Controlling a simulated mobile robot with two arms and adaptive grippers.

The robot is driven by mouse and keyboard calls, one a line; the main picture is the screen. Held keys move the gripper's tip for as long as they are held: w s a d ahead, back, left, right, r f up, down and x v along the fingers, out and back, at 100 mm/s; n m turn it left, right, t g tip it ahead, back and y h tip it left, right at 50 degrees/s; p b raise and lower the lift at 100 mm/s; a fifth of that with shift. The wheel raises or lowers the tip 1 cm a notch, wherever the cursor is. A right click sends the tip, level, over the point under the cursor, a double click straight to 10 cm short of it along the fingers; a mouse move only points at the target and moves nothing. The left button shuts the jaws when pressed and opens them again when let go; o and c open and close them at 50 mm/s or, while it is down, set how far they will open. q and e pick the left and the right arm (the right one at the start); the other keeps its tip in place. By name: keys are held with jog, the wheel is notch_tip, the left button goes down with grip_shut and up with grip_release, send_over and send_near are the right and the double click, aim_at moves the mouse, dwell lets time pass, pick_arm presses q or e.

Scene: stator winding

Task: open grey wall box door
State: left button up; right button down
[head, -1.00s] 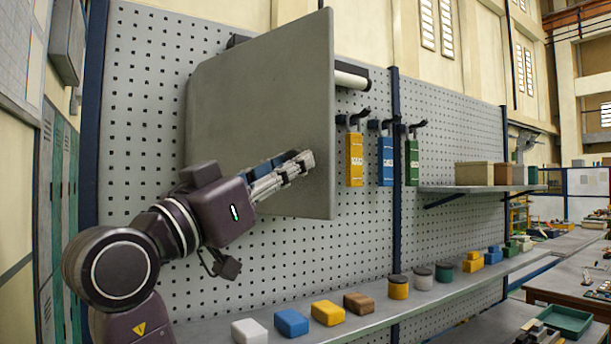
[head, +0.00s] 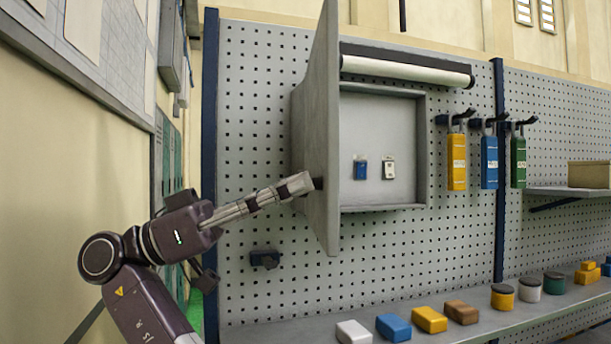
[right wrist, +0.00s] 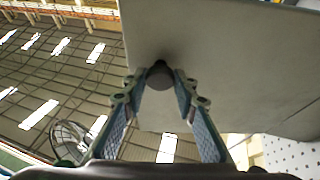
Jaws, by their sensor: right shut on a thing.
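The grey wall box (head: 408,120) hangs on the pegboard with its door (head: 324,110) swung far out, seen almost edge-on in the head view. Inside the box are a small blue item (head: 360,168) and a small white item (head: 389,168). My right gripper (head: 302,185) is at the door's outer face, shut on the dark round knob (head: 318,184). In the right wrist view, my right gripper (right wrist: 160,85) has its two fingers around the knob (right wrist: 160,76), with the grey door (right wrist: 215,60) behind it. My left gripper is not in view.
A white roll (head: 405,70) is mounted above the box. Yellow, blue and green tags (head: 489,160) hang on hooks to the right. A shelf (head: 480,318) below holds several blocks and jars. A dark bracket (head: 265,259) sits on the pegboard below the door.

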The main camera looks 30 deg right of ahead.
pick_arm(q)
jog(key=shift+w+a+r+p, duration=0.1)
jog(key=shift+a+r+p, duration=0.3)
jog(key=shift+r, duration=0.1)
pick_arm(e)
jog(key=shift+w+a+m+g+y, duration=0.3)
jog(key=shift+w+a+g, duration=0.2)
jog(key=shift+a, duration=0.2)
jog(key=shift+f, duration=0.1)
jog(key=c, duration=1.5)
grip_release()
jog(key=shift+c, duration=0.2)
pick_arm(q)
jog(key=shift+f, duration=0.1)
